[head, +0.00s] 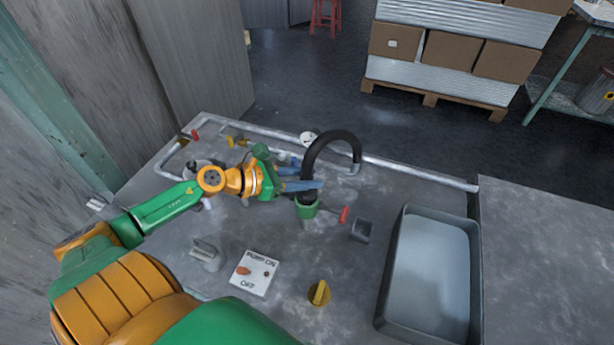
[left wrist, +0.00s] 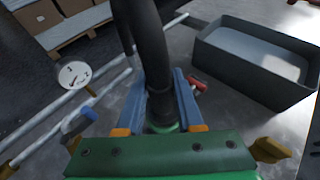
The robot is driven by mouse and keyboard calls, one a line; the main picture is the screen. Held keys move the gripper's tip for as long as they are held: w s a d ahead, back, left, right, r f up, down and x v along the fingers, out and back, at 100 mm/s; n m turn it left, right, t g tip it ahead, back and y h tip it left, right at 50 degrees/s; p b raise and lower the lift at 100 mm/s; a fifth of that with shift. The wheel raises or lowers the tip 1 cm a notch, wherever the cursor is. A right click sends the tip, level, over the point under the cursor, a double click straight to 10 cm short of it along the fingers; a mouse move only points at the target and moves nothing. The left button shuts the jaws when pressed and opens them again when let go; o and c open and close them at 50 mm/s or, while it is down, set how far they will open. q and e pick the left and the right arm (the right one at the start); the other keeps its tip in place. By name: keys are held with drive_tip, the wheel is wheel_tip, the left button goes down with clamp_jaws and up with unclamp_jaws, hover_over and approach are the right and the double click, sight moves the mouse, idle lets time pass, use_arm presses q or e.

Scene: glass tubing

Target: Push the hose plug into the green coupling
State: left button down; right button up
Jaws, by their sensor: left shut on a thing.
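The black hose (head: 333,142) arches up from a grey pipe on the bench and bends down to the green coupling (head: 306,208). My left gripper (head: 318,186) is shut on the hose plug at the hose's lower end, right above the coupling. In the left wrist view, the blue fingers lie on both sides of the black plug (left wrist: 160,106). A green rim of the coupling (left wrist: 163,128) shows just below the plug there. The fingers partly hide the joint, so I cannot tell how deep the plug sits. My right gripper is not in view.
A red lever (head: 344,214) sticks out beside the coupling. A grey tray (head: 397,262) stands to the right. A pump switch box (head: 254,272) and a yellow knob (head: 319,293) are in front. Pipes (head: 420,174) run along the back edge.

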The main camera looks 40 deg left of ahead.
use_arm(q)
drive_tip(key=shift+f+b, duration=1)
drive_tip(key=shift+f, duration=0.1)
drive_tip(key=shift+c, duration=2.3)
unclamp_jaws()
drive_tip(key=shift+r, duration=0.1)
drive_tip(key=p+v, duration=0.1)
drive_tip(key=v, duration=0.6)
drive_tip(key=shift+s, duration=0.1)
